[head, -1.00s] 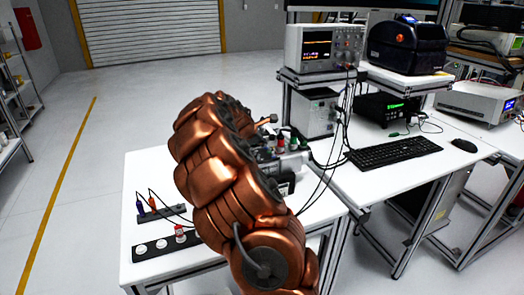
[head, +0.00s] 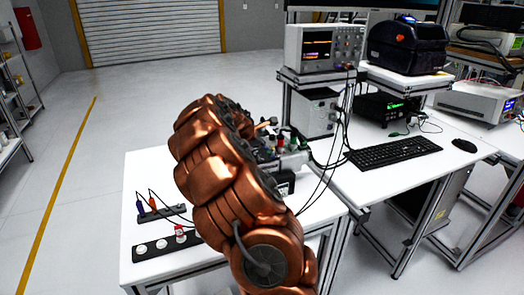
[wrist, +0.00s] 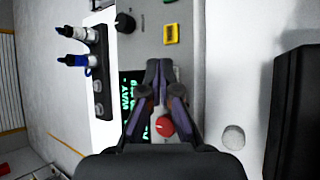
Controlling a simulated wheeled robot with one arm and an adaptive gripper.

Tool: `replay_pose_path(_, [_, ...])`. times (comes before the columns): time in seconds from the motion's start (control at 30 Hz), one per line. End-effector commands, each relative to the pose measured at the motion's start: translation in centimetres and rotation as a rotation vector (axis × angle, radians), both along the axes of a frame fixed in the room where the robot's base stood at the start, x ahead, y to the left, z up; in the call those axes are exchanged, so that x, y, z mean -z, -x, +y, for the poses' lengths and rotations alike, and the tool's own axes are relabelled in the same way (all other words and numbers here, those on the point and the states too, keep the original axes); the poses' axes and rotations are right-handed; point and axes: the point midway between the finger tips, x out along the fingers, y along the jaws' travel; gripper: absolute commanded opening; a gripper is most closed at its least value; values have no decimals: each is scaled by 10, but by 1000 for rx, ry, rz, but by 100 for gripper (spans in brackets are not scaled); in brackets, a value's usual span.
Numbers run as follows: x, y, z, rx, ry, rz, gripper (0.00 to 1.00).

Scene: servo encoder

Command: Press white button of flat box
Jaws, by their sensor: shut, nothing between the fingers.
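My gripper (wrist: 159,72) is shut and empty in the wrist view, with its fingertips together over a grey box (wrist: 186,75). The box face has a dark display (wrist: 131,90) with green text, a black knob (wrist: 125,22), a yellow button (wrist: 171,34) and a red round knob (wrist: 165,127). A pale round button-like piece (wrist: 233,137) is right of the fingers, apart from them. In the head view, a flat black box (head: 151,252) with white round tops (head: 162,244) lies at the table's front left. My arm hides the gripper there.
A dark strip (head: 161,214) with blue and orange plugs lies behind the flat black box. Cables and equipment (head: 290,160) crowd the table right of my arm. A dark block (wrist: 296,110) stands at the right in the wrist view. The table's back left is clear.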

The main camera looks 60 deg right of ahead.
Motion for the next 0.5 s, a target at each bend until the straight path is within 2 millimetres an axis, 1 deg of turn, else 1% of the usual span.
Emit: replay_pose_path(0.5, [5, 0, 0, 0, -1, 1, 0])
